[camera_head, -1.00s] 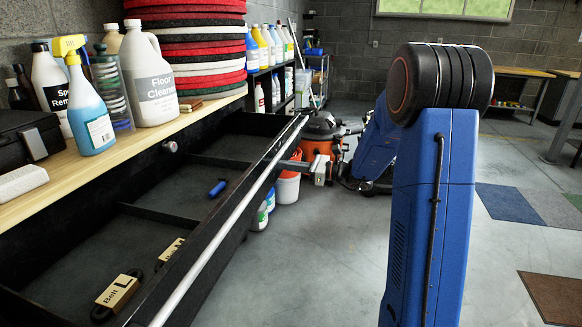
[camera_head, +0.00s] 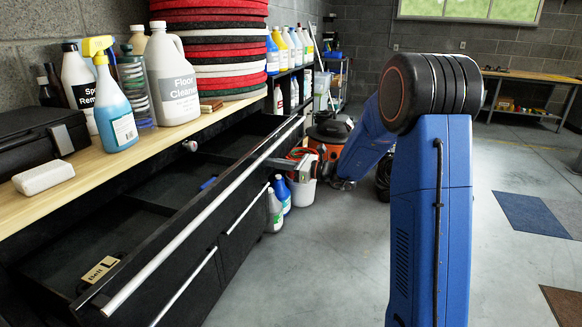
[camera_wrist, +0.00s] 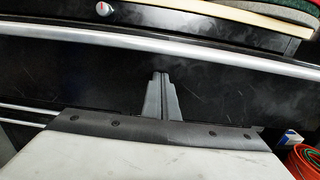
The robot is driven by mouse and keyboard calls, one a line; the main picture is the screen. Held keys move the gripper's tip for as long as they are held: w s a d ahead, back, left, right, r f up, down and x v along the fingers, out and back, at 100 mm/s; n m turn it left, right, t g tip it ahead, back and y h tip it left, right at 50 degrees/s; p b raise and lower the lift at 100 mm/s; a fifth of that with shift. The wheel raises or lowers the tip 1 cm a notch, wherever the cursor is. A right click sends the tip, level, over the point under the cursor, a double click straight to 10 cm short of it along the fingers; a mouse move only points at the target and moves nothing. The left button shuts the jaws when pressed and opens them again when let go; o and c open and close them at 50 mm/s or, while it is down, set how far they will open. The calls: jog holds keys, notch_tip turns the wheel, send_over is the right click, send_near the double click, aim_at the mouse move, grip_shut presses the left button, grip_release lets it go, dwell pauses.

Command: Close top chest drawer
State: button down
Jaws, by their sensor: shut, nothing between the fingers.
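The top chest drawer (camera_head: 185,222) is black with a long silver handle bar (camera_head: 205,212) along its front. It stands partly open under the wooden countertop. A belt box (camera_head: 100,269) and a blue item (camera_head: 207,183) lie inside it. My gripper (camera_head: 282,163) is outside the drawer front, near its far end. In the wrist view my gripper's fingers (camera_wrist: 161,78) are together and empty, pointing at the black drawer front (camera_wrist: 100,75) below the handle bar (camera_wrist: 150,43). They look close to or against it; contact is hard to tell.
The countertop (camera_head: 130,165) holds a spray bottle (camera_head: 114,105), a floor cleaner jug (camera_head: 173,80) and stacked red and black pads (camera_head: 210,45). Bottles (camera_head: 276,205) stand on the floor beyond the drawer. An orange vacuum (camera_head: 328,130) is behind my arm. Open floor lies to the right.

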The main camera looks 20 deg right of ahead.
jog(key=x, duration=1.9)
jog(key=shift+w+a, duration=0.1)
jog(key=shift+a, duration=0.1)
jog(key=shift+w+a+r, duration=0.1)
jog(key=shift+w, duration=0.05)
jog(key=shift+r, duration=0.1)
